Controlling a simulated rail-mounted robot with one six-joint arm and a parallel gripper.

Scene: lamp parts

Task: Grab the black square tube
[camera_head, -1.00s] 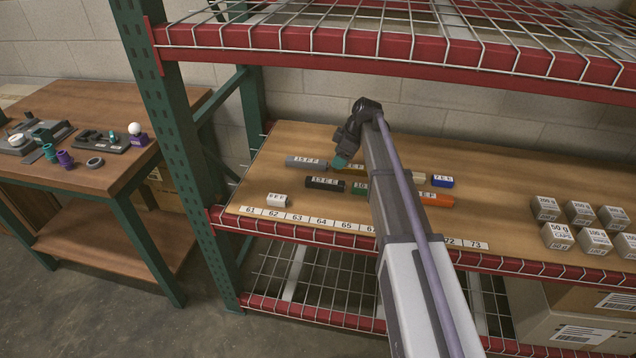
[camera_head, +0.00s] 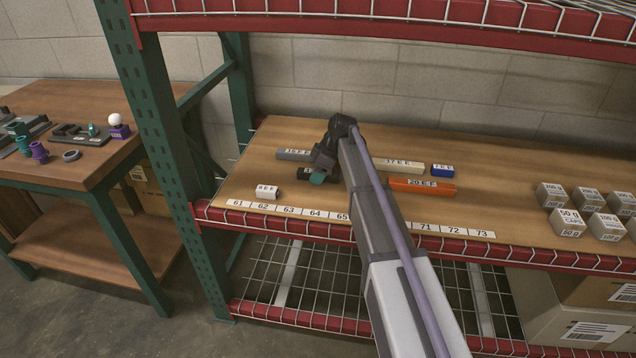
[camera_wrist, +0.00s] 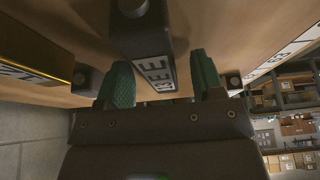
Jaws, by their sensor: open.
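The black square tube (camera_head: 304,173) lies on the wooden shelf board, mostly hidden behind my gripper in the head view. In the wrist view the black square tube (camera_wrist: 140,38) shows its white label, which reads 13 E E, and its dark end. My gripper (camera_head: 318,178) has green fingers and is low over the tube. In the wrist view the gripper (camera_wrist: 163,80) is open, with one finger on each side of the labelled tube. A gap shows between the tube and the right finger; I cannot tell whether the left finger touches it.
A grey tube (camera_head: 293,154) lies behind, and a white block (camera_head: 267,191) sits front left. Cream (camera_head: 401,166), orange (camera_head: 422,186) and blue (camera_head: 442,171) tubes lie to the right. A yellow tube (camera_wrist: 30,50) is close by on the left in the wrist view.

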